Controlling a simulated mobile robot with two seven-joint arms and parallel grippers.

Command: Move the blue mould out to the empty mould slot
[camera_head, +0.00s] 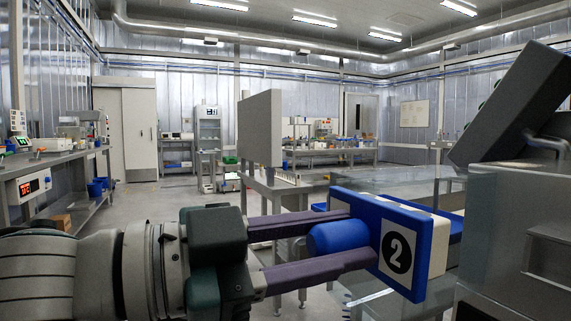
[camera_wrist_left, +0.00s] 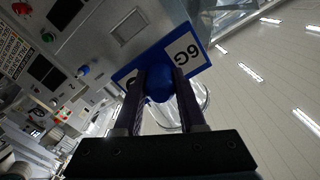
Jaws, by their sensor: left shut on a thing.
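The blue mould (camera_head: 418,262) is a blue plate marked with a black "2", backed by a white block, with a round blue handle (camera_head: 338,237). My left gripper (camera_head: 360,236) has its two purple fingers on either side of this handle and is shut on it. The mould is held upright, left of the grey machine. In the left wrist view the blue mould (camera_wrist_left: 128,76) shows the label "6G", and its handle sits between the fingers (camera_wrist_left: 161,82). My right gripper is not in view. I cannot make out an empty mould slot.
The grey machine (camera_head: 515,225) stands close at the right, with a tilted dark grey panel (camera_head: 515,100) above. Another blue-and-white piece (camera_head: 455,222) shows behind the mould. An upright grey panel (camera_head: 260,129) stands behind my arm. A workbench (camera_head: 60,160) lines the left wall.

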